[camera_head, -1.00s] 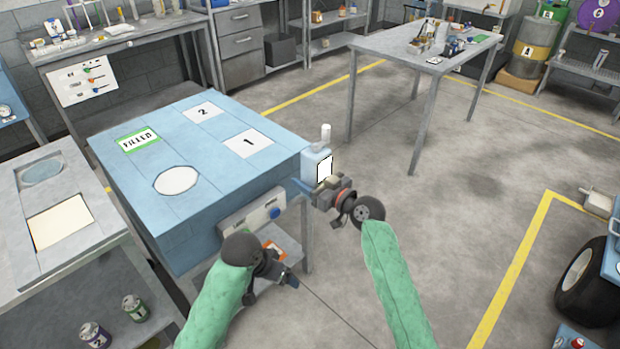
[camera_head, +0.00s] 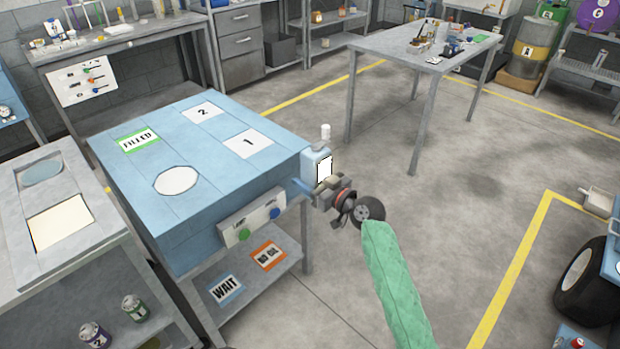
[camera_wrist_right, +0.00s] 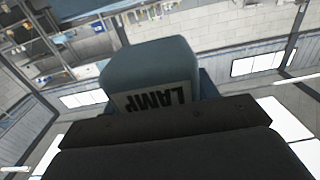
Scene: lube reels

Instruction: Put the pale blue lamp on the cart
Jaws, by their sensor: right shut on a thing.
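The pale blue lamp (camera_head: 312,164) has a white label and a white cap and stands roughly upright. My right gripper (camera_head: 317,187) is shut on its lower part and holds it off the front right corner of the blue-topped bench. In the right wrist view the lamp (camera_wrist_right: 150,70) shows the word LAMP upside down, with its lower part hidden by the gripper. A blue thing with a black wheel (camera_head: 590,283), apparently the cart, is cut off at the right edge. My left gripper is out of view.
The blue-topped bench (camera_head: 215,215) has marked spots and a lower shelf with WAIT and NO OIL signs. A grey table (camera_head: 385,45) with small items stands behind. Open floor (camera_head: 450,210) lies between the bench and the wheeled thing.

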